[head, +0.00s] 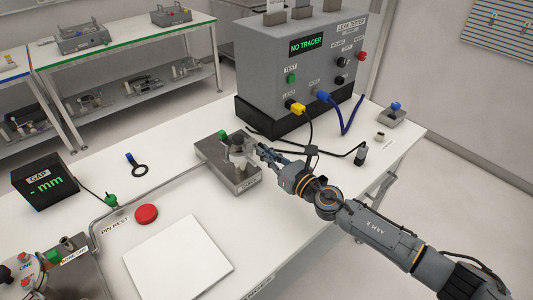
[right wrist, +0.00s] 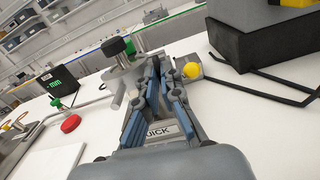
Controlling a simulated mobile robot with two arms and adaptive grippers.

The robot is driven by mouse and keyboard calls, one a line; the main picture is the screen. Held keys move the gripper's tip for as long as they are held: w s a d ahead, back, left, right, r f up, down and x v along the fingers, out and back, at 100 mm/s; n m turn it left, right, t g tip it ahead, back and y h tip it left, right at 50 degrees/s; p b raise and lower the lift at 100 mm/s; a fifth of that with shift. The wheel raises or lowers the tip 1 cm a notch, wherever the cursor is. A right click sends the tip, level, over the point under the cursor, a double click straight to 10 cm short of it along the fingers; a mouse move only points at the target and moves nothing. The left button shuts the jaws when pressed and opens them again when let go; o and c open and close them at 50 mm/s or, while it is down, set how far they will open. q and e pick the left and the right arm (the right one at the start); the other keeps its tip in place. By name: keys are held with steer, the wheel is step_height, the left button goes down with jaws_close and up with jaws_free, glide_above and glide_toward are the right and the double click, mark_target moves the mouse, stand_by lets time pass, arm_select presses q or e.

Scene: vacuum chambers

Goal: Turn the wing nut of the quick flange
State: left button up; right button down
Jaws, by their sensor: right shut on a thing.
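The quick flange stands on a grey metal block (head: 244,178) on the white table, and its clamp (head: 240,158) is grey with a black knob (head: 237,142) on top. The clamp (right wrist: 122,82) and the black knob (right wrist: 113,46) also show just left of the fingers in the right wrist view. My right gripper (head: 261,150) reaches in from the right at the clamp's side. In the right wrist view its fingers (right wrist: 156,66) are shut on the wing nut, which they mostly hide. How far the nut is turned cannot be told. My left gripper is not in view.
The grey leak tester (head: 290,65) stands behind, with yellow and blue plugs and cables. A black cable (head: 330,152) lies right of the block. A red button (head: 146,214), a gap gauge display (head: 45,184) and a white plate (head: 178,258) are to the left and front.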

steer(key=c, duration=1.5)
jaws_free()
steer(key=shift+d, duration=0.1)
steer(key=shift+v, duration=4)
